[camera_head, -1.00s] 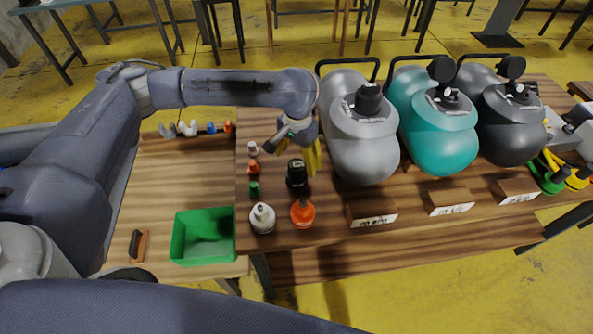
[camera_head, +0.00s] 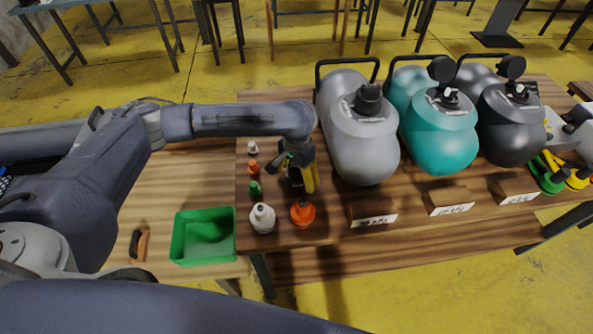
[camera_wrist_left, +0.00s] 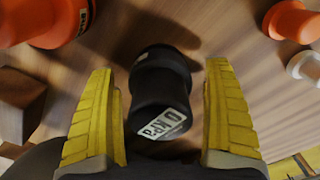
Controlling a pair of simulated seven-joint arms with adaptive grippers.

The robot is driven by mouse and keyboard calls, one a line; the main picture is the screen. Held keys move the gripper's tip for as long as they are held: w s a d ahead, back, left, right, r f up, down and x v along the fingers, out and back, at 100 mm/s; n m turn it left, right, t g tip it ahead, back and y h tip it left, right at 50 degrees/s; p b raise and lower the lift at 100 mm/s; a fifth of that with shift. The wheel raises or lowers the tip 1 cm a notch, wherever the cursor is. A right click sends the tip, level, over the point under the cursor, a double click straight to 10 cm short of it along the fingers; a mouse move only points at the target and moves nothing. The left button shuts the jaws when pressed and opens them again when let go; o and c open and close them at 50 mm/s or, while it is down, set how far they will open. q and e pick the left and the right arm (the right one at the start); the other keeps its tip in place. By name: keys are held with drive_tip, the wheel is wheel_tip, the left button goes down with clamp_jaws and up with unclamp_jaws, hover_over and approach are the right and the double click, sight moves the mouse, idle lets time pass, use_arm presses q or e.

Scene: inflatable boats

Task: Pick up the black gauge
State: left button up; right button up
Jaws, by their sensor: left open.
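The left gripper is open. My right gripper is not in view.
An orange gauge (camera_head: 302,213) and a white one (camera_head: 262,217) stand in front, smaller green (camera_head: 254,188) and orange pieces to the left. A grey tank (camera_head: 362,140) is close on the right. A green bin (camera_head: 204,236) sits on the left table.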

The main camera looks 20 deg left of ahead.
use_arm(q)
drive_tip(key=shift+f, duration=0.15)
drive_tip(key=shift+c, duration=0.3)
drive_tip(key=c, duration=1.4)
